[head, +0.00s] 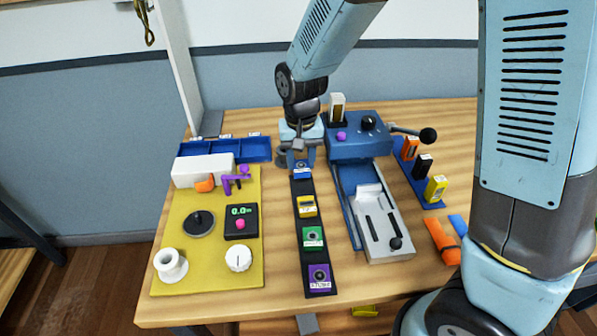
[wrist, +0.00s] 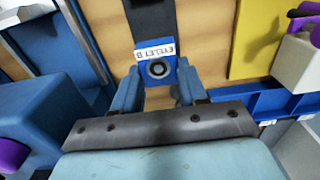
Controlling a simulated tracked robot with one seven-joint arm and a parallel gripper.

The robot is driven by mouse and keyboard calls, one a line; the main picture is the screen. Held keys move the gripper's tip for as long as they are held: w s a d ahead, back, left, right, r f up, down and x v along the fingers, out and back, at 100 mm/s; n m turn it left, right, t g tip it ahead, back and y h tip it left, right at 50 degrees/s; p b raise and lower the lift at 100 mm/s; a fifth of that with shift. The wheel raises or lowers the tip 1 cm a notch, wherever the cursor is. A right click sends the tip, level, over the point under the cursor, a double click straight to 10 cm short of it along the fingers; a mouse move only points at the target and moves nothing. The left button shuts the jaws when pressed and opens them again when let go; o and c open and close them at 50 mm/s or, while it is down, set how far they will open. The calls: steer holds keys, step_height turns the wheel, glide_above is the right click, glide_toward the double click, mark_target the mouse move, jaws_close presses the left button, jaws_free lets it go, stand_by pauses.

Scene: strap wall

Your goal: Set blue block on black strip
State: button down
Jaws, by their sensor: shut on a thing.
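The blue block (head: 302,172) is at the far end of the black strip (head: 308,220), in line with the yellow block (head: 306,206), green block (head: 313,238) and purple block (head: 319,277) on it. My gripper (head: 299,160) is shut on the blue block from the far side. In the wrist view the blue block (wrist: 158,68), with a round eyelet and a label, sits between the fingertips of my gripper (wrist: 157,85), and the black strip (wrist: 155,20) runs up beyond it. Whether the block's underside touches the strip is hidden.
Left of the strip is a yellow mat (head: 190,230) with a scale, knob and spool. Right is a blue-and-grey machine (head: 380,225) with a lever (head: 426,135). A blue divided tray (head: 225,148) lies behind the mat. Narrow bare wood flanks the strip.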

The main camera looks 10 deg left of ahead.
mark_target(301, 162)
step_height(301, 162, down, 4)
steer(key=shift+w+d, duration=0.1)
stand_by(0.4)
steer(key=c, duration=0.6)
jaws_free()
step_height(301, 162, up, 12)
steer(key=shift+r, duration=0.1)
